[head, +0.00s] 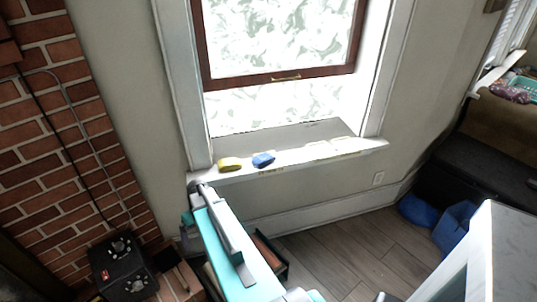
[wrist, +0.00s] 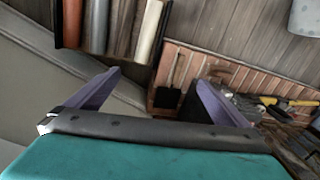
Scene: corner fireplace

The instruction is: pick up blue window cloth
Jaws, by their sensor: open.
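A small blue cloth (head: 263,160) lies bunched on the white window sill in the head view. A yellow cloth or sponge (head: 230,164) lies just left of it, a small gap between them. My arm reaches up toward the sill from below, its end near the sill's left end, left of and below the blue cloth. In the wrist view my gripper (wrist: 158,85) has its two purple fingers wide apart with nothing between them. The blue cloth does not show in the wrist view.
The window sill (head: 330,150) is clear to the right. A brick wall (head: 60,120) stands left, with a black box (head: 122,265) on the bricks below. A rack of books (wrist: 110,30) and a brick hearth show in the wrist view. Blue bags (head: 455,225) lie on the floor at right.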

